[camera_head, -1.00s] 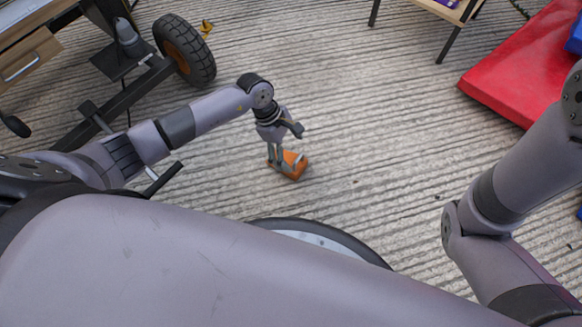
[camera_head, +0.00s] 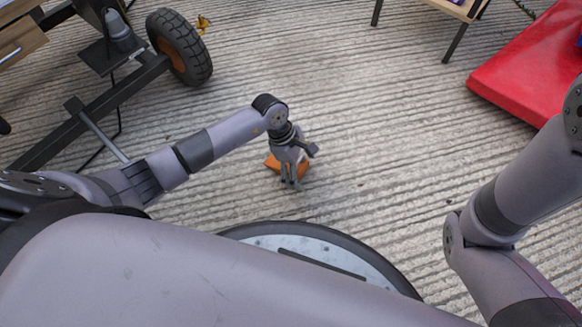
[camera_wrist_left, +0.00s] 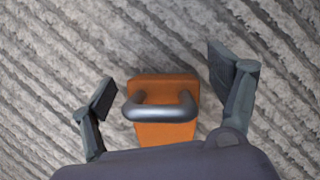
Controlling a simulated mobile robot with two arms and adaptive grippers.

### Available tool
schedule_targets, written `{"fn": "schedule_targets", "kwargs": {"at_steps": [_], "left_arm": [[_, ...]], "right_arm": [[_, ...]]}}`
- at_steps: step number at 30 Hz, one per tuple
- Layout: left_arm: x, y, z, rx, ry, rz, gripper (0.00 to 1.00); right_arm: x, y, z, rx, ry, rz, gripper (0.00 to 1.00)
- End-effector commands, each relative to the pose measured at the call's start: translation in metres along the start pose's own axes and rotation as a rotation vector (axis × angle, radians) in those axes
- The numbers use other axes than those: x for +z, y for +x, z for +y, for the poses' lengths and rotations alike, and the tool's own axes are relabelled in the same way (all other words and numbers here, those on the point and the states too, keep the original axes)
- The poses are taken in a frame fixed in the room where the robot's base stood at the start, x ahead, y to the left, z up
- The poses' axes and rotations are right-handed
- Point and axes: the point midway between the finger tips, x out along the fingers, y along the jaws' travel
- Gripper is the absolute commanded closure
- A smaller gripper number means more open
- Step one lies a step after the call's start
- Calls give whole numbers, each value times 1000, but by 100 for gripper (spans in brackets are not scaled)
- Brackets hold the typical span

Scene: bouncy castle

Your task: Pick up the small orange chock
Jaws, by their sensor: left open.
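The small orange chock (camera_head: 273,163) lies on the grooved concrete floor, partly hidden behind my left gripper in the head view. In the left wrist view the chock (camera_wrist_left: 165,132) shows a grey metal handle (camera_wrist_left: 160,108) bent across its top. My left gripper (camera_head: 291,184) points down at the chock. In the wrist view its two fingers (camera_wrist_left: 167,88) are spread wide, one on each side of the chock, with gaps between them and it. Nothing is held. My right arm comes in at the right, but its gripper is out of the frame.
A trailer frame with a black tyre (camera_head: 180,47) stands at the upper left, with a yellow-orange item (camera_head: 203,24) beside it. A red mat (camera_head: 530,70) lies at the upper right, near a table leg (camera_head: 455,43). Floor around the chock is clear.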

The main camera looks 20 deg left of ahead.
Motion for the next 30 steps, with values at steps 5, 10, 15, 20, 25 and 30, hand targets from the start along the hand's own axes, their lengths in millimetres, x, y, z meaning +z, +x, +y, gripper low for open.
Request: {"fn": "schedule_targets", "kwargs": {"at_steps": [5,10,15,20,25,30], "left_arm": [[0,-1,0,0,0,0,22],[0,-1,0,0,0,0,34],[0,-1,0,0,0,0,45],[0,-1,0,1,0,0,56],[0,-1,1,3,0,1,67],[0,-1,1,4,0,1,78]], "right_arm": [[0,1,0,0,0,0,100],[0,1,0,0,0,0,100],[0,1,0,0,0,0,100],[0,1,0,0,0,0,100],[0,1,0,0,0,0,100],[0,1,0,0,-1,0,100]]}}
